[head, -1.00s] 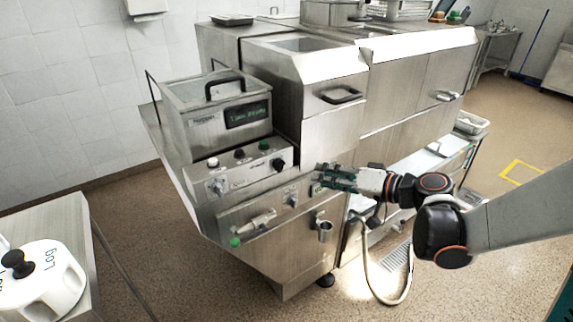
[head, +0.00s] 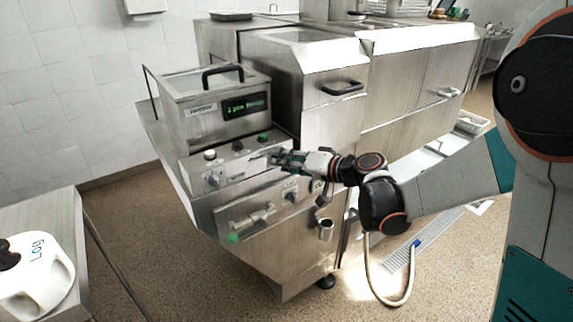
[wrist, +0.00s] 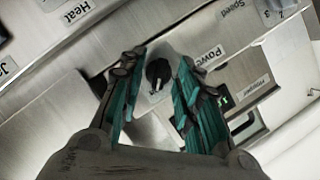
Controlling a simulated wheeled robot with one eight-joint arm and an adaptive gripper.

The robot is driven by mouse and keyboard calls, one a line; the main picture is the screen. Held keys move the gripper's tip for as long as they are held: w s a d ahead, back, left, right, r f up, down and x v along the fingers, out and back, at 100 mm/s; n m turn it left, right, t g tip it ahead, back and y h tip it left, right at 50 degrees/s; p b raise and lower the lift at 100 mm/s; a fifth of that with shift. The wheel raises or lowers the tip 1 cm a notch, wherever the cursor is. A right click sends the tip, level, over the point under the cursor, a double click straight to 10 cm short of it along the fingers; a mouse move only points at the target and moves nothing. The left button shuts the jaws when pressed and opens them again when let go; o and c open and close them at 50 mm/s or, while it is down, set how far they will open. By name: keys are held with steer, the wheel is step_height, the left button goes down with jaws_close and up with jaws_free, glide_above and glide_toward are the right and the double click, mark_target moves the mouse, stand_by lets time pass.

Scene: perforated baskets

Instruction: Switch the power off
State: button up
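A black rotary knob (wrist: 158,72) sits on a pale plate in the wrist view, with the label "Power" (wrist: 206,56) to its right. A white mark shows at the knob's lower edge; small lettering below it is not legible. My gripper (wrist: 158,66) is open, its two teal-padded fingers on either side of the knob. I cannot tell whether either finger touches it. In the head view my gripper (head: 277,158) is at the right end of the steel control panel (head: 235,172) and hides the knob there.
The panel also has a silver knob (head: 213,180) and a green-topped control (head: 263,138). Above it stands a steel unit with a lit green display (head: 245,106). A hose (head: 390,303) hangs at the right.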

jaws_close()
stand_by(0.5)
steer(key=n+t+h, duration=0.1)
steer(key=n+h, duration=0.1)
steer(key=n, duration=0.2)
steer(key=n+t+h, duration=0.2)
steer(key=n, duration=0.2)
steer(key=a+n+t+h, duration=0.1)
steer(key=n+h, duration=0.1)
steer(key=n, duration=0.2)
steer(key=shift+s+h, duration=0.25)
steer(key=shift+h, duration=0.15)
stand_by(0.3)
steer(key=shift+n, duration=0.3)
